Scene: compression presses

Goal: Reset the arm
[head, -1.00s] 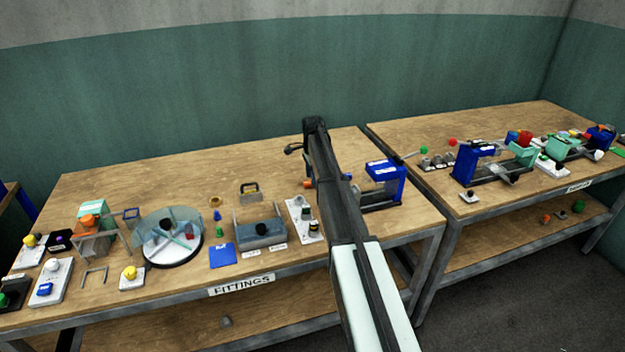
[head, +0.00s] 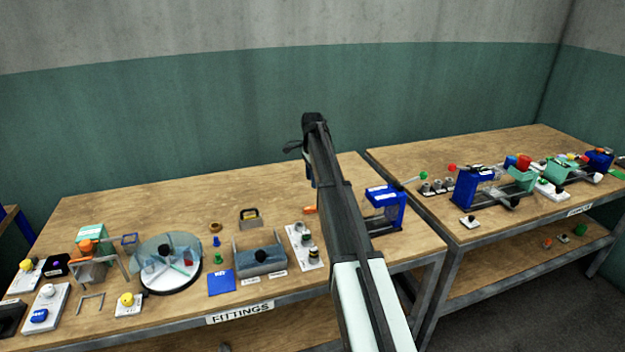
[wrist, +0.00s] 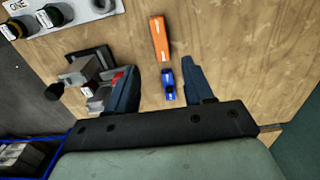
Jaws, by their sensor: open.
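My gripper (wrist: 168,85) is open in the wrist view, with its two dark fingers apart above the wooden bench top. In that view an orange piece (wrist: 160,38) and a small blue piece (wrist: 168,82) lie on the bench, in line with the gap between the fingers. I see nothing gripped. In the head view my arm reaches up over the right part of the left bench (head: 120,205). Its links hide the fingers there, and part of the orange piece (head: 310,210) shows beside the arm.
A blue press frame (head: 387,207) stands just right of my arm. A white plate with knobs (head: 303,245), a grey block tray (head: 260,258) and a round glass-covered turntable (head: 168,262) stand to the left. A second bench (head: 410,160) with presses is at right. The left bench's back is clear.

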